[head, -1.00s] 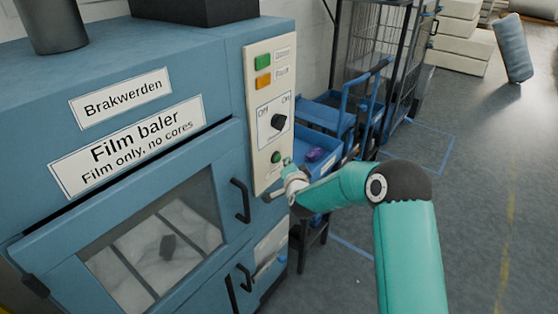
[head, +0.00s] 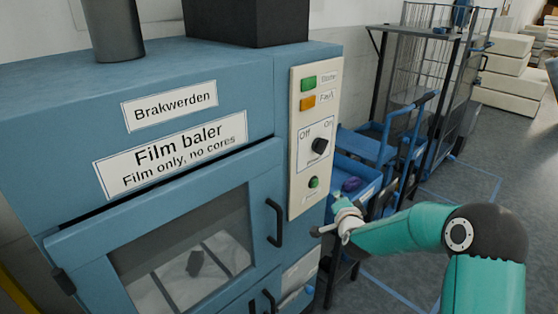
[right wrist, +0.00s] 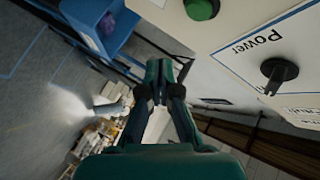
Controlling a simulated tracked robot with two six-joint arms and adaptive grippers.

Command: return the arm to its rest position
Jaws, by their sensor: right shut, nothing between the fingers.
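My right arm, teal with dark joints, comes in from the lower right in the head view. My right gripper (head: 318,231) is shut and empty, just below the lower end of the control panel (head: 297,192) on the blue film baler (head: 262,79). It stands below the green button (head: 313,183). In the right wrist view the gripper (right wrist: 159,72) shows with its fingers together, and the green button (right wrist: 201,8) and black knob (right wrist: 279,70) are above and to the right. My left gripper is not in view.
The baler door handle (head: 274,222) is left of the gripper. A blue bin (head: 358,178) and a blue cart (head: 382,147) stand behind the arm. A wire cage trolley (head: 425,75) and pale stacked blocks (head: 508,78) are farther back. Grey floor is clear at right.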

